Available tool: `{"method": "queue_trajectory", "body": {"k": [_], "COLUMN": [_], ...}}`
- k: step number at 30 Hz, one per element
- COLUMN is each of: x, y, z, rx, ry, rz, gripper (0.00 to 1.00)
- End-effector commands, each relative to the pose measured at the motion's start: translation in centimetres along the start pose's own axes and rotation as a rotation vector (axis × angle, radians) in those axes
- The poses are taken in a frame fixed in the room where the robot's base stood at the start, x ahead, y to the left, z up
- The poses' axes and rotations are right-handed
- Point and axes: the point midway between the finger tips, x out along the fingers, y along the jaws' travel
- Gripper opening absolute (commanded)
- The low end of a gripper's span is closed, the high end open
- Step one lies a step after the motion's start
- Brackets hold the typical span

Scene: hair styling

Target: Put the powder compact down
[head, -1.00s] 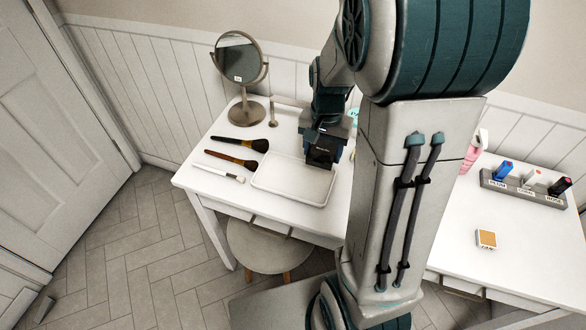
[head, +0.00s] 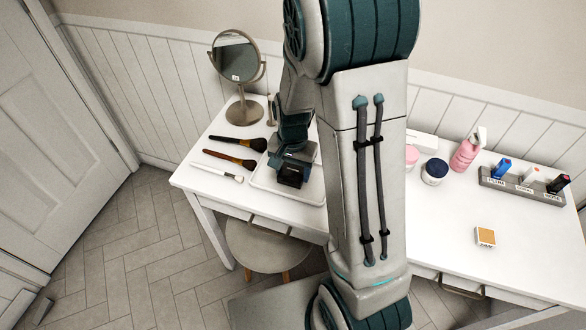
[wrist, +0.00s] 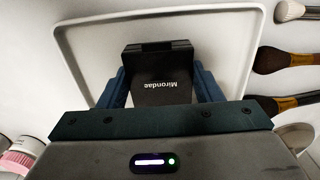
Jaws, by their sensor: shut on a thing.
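A black powder compact (wrist: 160,78) with "Mirondae" printed on it sits between the two blue fingers of my gripper (wrist: 160,90) in the wrist view. My gripper (head: 291,172) is shut on it. In the head view the compact (head: 289,177) is a dark block below my gripper. A white shallow tray (head: 262,182) lies under and around it on the table. In the wrist view the compact appears over the tray (wrist: 88,75). I cannot tell whether the compact touches the tray floor.
Several brushes (head: 235,161) lie left of the tray on the white table (head: 420,225). A round mirror (head: 238,60) stands behind them. To the right are a dark-blue jar (head: 434,172), a pink spray bottle (head: 464,155), a grey lipstick holder (head: 522,187) and a small orange-and-white box (head: 485,237).

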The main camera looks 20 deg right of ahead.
Motion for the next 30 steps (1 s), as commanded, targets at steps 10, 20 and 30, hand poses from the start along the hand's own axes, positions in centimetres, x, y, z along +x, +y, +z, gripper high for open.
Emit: {"method": "queue_trajectory", "body": {"k": [10, 20, 30], "x": [0.3, -0.6, -7.5], "y": [0.0, 0.0, -0.1], "z": [0.0, -0.1, -0.1], "rx": [0.0, 0.0, 0.0], "ry": [0.0, 0.002, 0.004], "rz": [0.0, -0.002, -0.004], "gripper": [0.81, 0.81, 0.81]}}
